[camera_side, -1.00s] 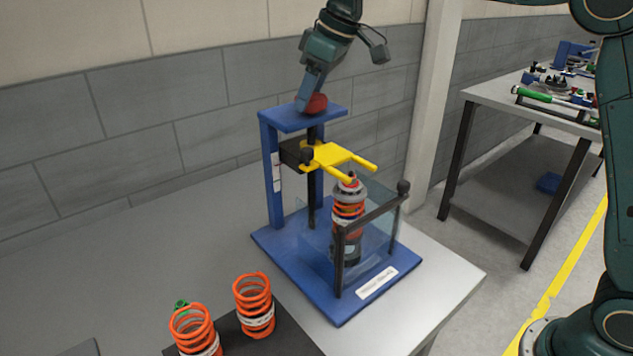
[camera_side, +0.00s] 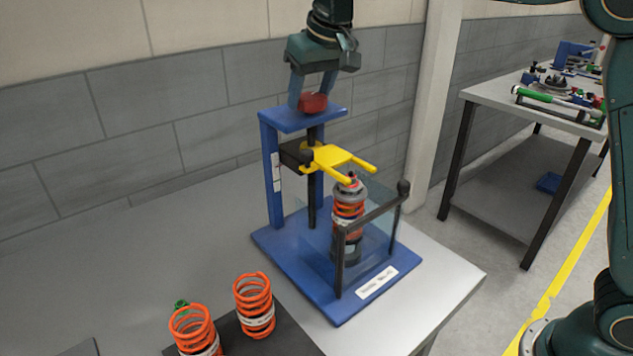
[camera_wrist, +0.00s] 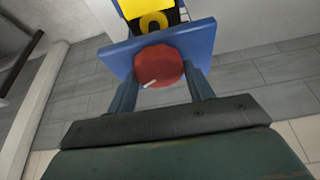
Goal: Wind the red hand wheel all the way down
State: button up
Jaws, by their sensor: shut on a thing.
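The red hand wheel (camera_side: 313,103) sits on the blue top plate of a spring press. My gripper (camera_side: 312,98) reaches down from above with a finger on each side of the wheel and is shut on it. In the wrist view the red wheel (camera_wrist: 160,66) lies between the fingertips of my gripper (camera_wrist: 160,80). A pale mark shows on its face. The yellow fork (camera_side: 338,158) sticks out from a black carriage on the screw, below the top plate. Its prongs are at about the top of an orange spring strut (camera_side: 348,210). I cannot tell if they touch.
A clear guard with a black bar (camera_side: 375,212) stands around the strut on the blue base (camera_side: 340,310). Two orange springs (camera_side: 255,305) stand on a dark mat at the front. A wall is behind the press. A second bench (camera_side: 480,98) holds tools at right.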

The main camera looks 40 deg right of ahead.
jog(key=shift+m+h, duration=0.7)
jog(key=shift+m, duration=1.2)
jog(key=shift+m+g+h, duration=0.3)
jog(key=shift+m, duration=0.4)
jog(key=shift+m+h, duration=0.3)
jog(key=shift+m, duration=0.6)
jog(key=o, duration=0.9)
jog(key=shift+n, duration=0.7)
